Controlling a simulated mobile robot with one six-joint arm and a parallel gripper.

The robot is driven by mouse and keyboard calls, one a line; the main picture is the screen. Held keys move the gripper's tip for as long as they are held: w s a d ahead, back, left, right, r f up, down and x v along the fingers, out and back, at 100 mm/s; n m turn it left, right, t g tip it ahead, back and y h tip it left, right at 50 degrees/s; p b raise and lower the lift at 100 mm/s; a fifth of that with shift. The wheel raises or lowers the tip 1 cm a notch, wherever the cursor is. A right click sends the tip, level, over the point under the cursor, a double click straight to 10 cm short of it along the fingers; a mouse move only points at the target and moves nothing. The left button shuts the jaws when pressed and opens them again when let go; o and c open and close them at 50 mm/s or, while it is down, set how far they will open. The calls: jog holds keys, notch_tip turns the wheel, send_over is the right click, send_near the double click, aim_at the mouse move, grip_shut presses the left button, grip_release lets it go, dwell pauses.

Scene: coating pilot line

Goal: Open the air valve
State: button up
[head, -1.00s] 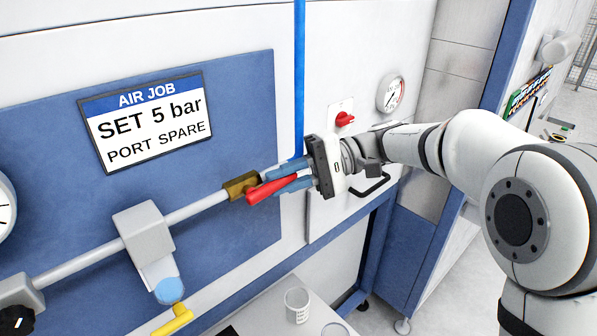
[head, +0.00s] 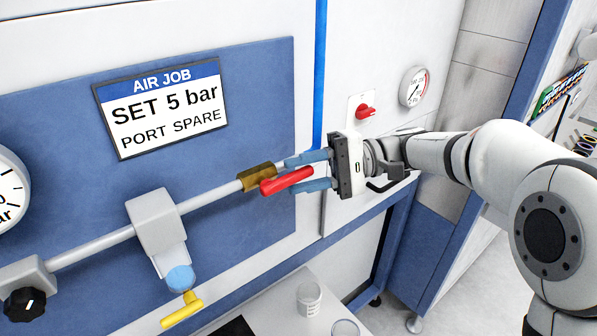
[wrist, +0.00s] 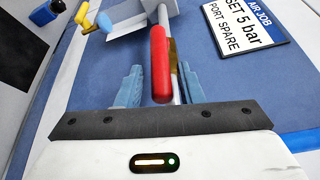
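The air valve has a brass body (head: 257,176) on a grey pipe and a red lever (head: 287,181). The lever lies roughly in line with the pipe, its free end toward my gripper. My gripper (head: 307,172) is at the right end of the pipe, its blue fingers pointing left at the valve. In the wrist view the red lever (wrist: 160,62) sits between the two fingers of my gripper (wrist: 158,84), with a gap on each side. The brass body (wrist: 174,60) is partly hidden behind the lever. The gripper is open and holds nothing.
A red switch (head: 365,111) and a gauge (head: 413,87) are on the panel behind my gripper. A sign (head: 161,108) reads "SET 5 bar, PORT SPARE". A grey regulator block (head: 157,222), yellow handle (head: 182,311) and black knob (head: 24,303) are left.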

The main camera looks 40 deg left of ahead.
jog(key=shift+o, duration=0.3)
jog(key=shift+s+a, duration=0.1)
jog(key=shift+s, duration=0.15)
jog(key=shift+w+d, duration=0.25)
jog(key=shift+w, duration=0.25)
jog(key=b+v, duration=0.1)
jog(key=v, duration=0.5)
jog(key=shift+w+d+b, duration=0.2)
jog(key=shift+w+b, duration=0.1)
jog(key=shift+r, duration=0.1)
